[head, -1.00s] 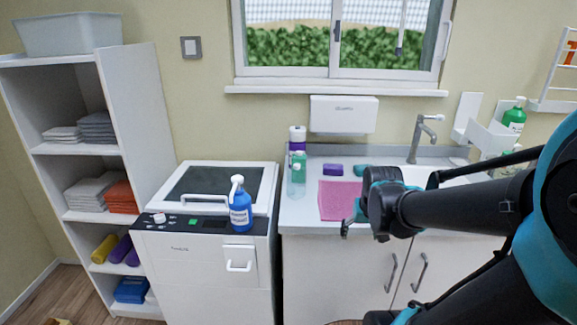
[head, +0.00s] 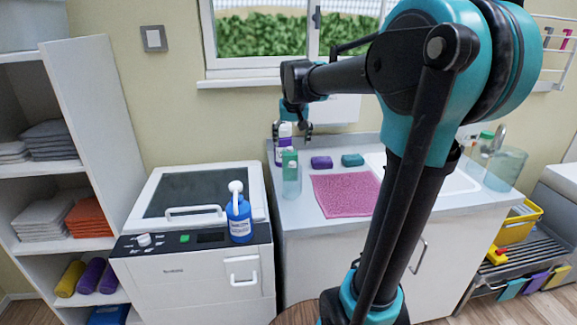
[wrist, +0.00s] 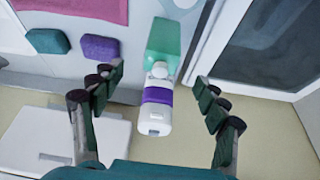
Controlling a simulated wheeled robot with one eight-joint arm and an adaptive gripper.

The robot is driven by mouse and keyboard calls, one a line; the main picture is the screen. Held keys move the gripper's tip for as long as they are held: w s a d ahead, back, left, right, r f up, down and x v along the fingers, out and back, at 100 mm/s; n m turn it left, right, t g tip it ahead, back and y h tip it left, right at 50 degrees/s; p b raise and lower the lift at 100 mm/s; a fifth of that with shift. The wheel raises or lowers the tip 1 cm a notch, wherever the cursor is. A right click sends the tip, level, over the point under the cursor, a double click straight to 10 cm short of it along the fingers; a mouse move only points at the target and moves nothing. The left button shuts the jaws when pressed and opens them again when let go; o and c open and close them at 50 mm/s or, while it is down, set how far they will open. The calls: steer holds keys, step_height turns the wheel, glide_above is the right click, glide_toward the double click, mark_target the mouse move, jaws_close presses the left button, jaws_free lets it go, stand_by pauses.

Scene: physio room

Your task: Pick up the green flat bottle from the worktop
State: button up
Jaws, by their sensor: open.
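My gripper (head: 292,131) points down above these bottles, open and empty. In the wrist view, the green bottle (wrist: 163,38) is at top centre, beyond the fingertips. The purple-banded bottle (wrist: 157,96) shows between the open fingers (wrist: 160,82). I cannot tell the height gap to either bottle.
A pink towel (head: 345,194), a purple sponge (head: 321,162) and a teal sponge (head: 352,159) lie to the right. A white dispenser (head: 343,108) hangs on the wall close to my gripper. A blue pump bottle (head: 239,219) stands on the white cabinet (head: 190,272) at left.

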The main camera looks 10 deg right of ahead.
mark_target(291, 151)
steer(key=x, duration=0.6)
steer(key=shift+w+x, duration=0.15)
steer(key=shift+x, duration=1.15)
steer(key=shift+w+x, duration=0.15)
steer(key=shift+x, duration=1.2)
steer(key=shift+a+r, duration=0.15)
steer(key=c, duration=1.4)
steer(key=shift+c, duration=0.2)
steer(key=shift+r, duration=0.15)
